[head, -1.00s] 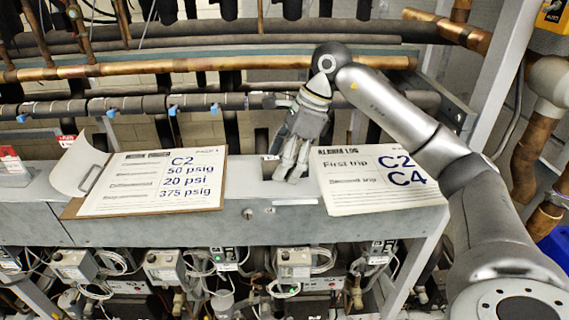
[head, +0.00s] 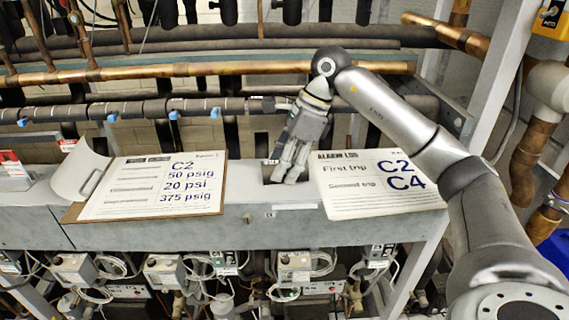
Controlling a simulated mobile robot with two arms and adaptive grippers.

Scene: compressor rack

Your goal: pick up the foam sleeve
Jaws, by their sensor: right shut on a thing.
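The foam sleeve (head: 269,172) shows as a small dark piece on the grey ledge, between the clipboard and the alarm log sheet. My right gripper (head: 284,178) points down at it from above, its fingertips low at the ledge. The fingers are close together and shut on the sleeve, and they hide part of it. I cannot clearly tell whether the sleeve is clear of the ledge. My left gripper is not in view.
A clipboard (head: 150,190) lies left of the gripper, and the alarm log sheet (head: 375,185) lies close on its right. Insulated pipes with blue clips (head: 140,107) and a copper pipe (head: 180,70) run behind the ledge (head: 270,222). An upright post (head: 495,85) stands at right.

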